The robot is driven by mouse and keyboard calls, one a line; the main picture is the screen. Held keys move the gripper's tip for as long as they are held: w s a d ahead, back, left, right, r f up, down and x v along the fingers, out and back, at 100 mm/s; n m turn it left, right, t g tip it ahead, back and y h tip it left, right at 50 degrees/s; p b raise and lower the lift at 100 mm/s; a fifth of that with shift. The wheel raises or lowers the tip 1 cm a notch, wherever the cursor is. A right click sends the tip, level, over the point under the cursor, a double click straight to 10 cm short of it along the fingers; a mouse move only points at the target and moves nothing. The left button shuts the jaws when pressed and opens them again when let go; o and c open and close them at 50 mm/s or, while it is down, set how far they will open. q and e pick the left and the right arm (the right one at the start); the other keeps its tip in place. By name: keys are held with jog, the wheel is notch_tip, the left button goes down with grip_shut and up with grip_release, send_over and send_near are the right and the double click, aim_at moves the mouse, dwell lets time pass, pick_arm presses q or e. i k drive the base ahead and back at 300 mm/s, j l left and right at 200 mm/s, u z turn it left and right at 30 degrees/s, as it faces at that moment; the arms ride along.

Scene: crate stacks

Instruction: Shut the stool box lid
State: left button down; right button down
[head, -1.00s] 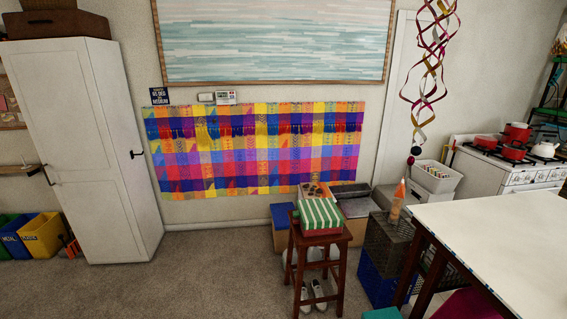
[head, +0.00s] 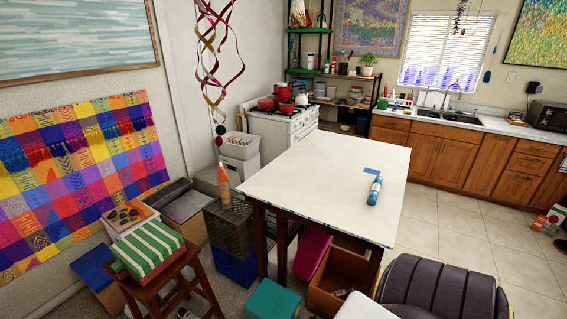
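A box with a green-and-white striped top (head: 150,244) and a red lower side sits on a dark wooden stool (head: 150,293) at the lower left of the head view. The striped part looks like a lid lying over the box, but I cannot tell whether it is fully closed. A white box with a brown, dark-spotted top (head: 128,216) shows just behind it. Neither of my grippers is in view.
A white-topped table (head: 310,180) with a blue bottle (head: 375,190) fills the middle. Dark crates (head: 228,228), a teal box (head: 273,300) and an open wooden box (head: 340,280) crowd the floor between stool and table. A dark padded chair (head: 440,288) stands at lower right.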

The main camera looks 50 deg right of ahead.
aim_at(314, 243)
jog(key=i+l+z, duration=0.15)
jog(key=i+z, duration=0.65)
jog(key=i+l+z, duration=0.1)
jog(key=i, duration=0.3)
